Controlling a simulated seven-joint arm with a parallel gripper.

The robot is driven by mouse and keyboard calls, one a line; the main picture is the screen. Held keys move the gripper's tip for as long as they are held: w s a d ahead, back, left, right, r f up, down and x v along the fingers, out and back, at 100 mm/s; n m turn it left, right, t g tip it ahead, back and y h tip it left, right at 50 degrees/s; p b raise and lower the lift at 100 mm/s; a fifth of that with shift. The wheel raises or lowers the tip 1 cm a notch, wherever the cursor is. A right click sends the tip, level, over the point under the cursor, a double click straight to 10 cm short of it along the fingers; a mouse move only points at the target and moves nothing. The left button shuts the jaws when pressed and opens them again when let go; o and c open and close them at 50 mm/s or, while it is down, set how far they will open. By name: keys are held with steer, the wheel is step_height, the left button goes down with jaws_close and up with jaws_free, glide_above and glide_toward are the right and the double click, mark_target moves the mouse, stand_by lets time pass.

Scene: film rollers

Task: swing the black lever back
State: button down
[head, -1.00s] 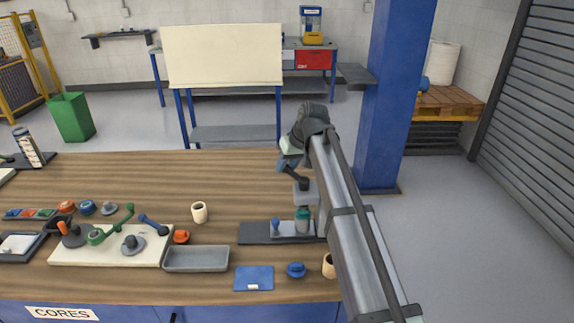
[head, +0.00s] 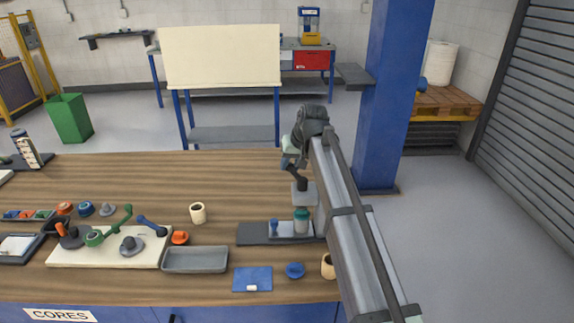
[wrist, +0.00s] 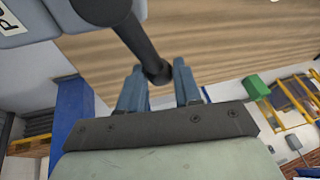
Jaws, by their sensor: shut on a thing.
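The black lever (head: 297,178) stands on a grey block (head: 305,194) toward the right end of the bench. My gripper (head: 289,163) is at the lever's free end, behind the block. In the wrist view the lever (wrist: 138,42) runs from a round dark hub at the top down to a knobbed end between the two blue fingers of my gripper (wrist: 159,82). The fingers are shut on that knobbed end. In the head view my arm covers part of the block's right side.
A dark plate (head: 255,234) with a teal-capped jar (head: 301,221) lies in front of the block. A grey tray (head: 195,259) and a cream board (head: 70,255) with coloured levers are to the left. The bench behind them is clear. A blue column (head: 388,100) rises right of my arm.

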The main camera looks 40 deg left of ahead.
steer(key=shift+w+d+m+t+h, duration=0.2)
steer(key=shift+w+d+m+t, duration=0.4)
steer(key=shift+m, duration=0.5)
steer(key=shift+w+d+m+t+h, duration=0.2)
steer(key=shift+w+d+m+t, duration=0.15)
steer(key=shift+w+m, duration=0.55)
steer(key=shift+s+m, duration=0.2)
steer(key=shift+m, duration=0.1)
steer(key=c, duration=0.8)
jaws_free()
steer(key=shift+r, duration=0.1)
steer(key=v, duration=1.3)
steer(key=shift+d+r, duration=0.2)
steer(key=shift+r, duration=0.05)
